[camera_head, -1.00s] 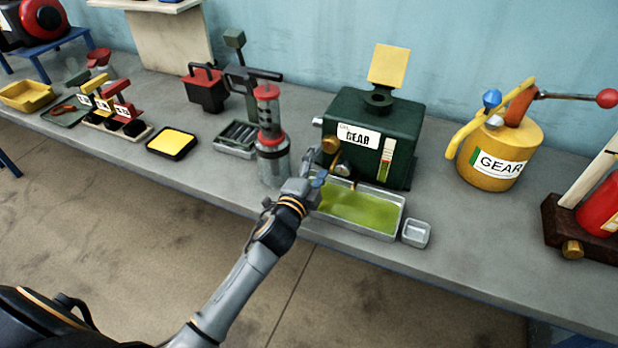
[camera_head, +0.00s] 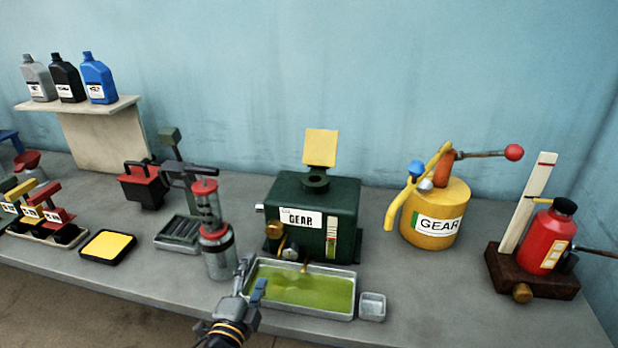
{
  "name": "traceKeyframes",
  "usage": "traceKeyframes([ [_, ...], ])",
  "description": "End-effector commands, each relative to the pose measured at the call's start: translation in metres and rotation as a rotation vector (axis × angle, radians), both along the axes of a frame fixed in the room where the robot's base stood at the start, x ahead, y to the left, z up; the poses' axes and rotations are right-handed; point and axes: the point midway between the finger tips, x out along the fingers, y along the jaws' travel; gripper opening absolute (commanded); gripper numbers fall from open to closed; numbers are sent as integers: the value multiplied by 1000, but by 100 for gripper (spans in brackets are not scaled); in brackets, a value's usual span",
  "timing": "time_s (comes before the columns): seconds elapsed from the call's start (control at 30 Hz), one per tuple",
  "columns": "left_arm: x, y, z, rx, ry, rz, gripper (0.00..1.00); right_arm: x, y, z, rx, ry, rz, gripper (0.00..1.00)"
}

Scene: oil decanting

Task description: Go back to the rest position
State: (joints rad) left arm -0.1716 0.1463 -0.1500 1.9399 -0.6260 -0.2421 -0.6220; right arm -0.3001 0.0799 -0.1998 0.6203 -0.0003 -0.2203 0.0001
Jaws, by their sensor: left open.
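My left gripper (camera_head: 252,277) is at the bottom centre of the head view, low by the front left corner of the tray (camera_head: 357,292). It is open, and nothing shows between its fingers. The metal tray holds green-yellow oil and lies in front of the dark green GEAR box (camera_head: 340,206). The box has a raised yellow lid flap (camera_head: 320,147) and a brass tap (camera_head: 275,230) on its front left. My right gripper is not in view.
A grey and red cylinder (camera_head: 216,255) stands close behind my left gripper. A small square dish (camera_head: 372,306) sits right of the tray. A yellow GEAR can (camera_head: 437,213) and a red bottle (camera_head: 545,243) stand further right. Several bottles are on a shelf (camera_head: 118,105).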

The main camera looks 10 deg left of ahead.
Motion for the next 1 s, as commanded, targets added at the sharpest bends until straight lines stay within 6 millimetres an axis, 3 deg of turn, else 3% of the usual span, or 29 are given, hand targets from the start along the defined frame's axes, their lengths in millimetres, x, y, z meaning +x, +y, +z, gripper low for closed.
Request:
traceKeyframes([
  [0.17,-21,16,-21,-159,128,92,67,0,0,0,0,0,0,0],
  [0.3,-71,32,-60,-440,369,258,67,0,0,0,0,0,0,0],
  [0.5,-152,30,-102,-746,684,468,67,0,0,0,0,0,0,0],
  [0.7,-214,17,-118,-897,896,606,67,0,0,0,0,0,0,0],
  [0.9,-269,4,-121,-990,1075,720,67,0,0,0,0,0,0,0],
  [1.0,-286,-1,-129,-1013,1139,763,67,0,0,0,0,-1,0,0],
])
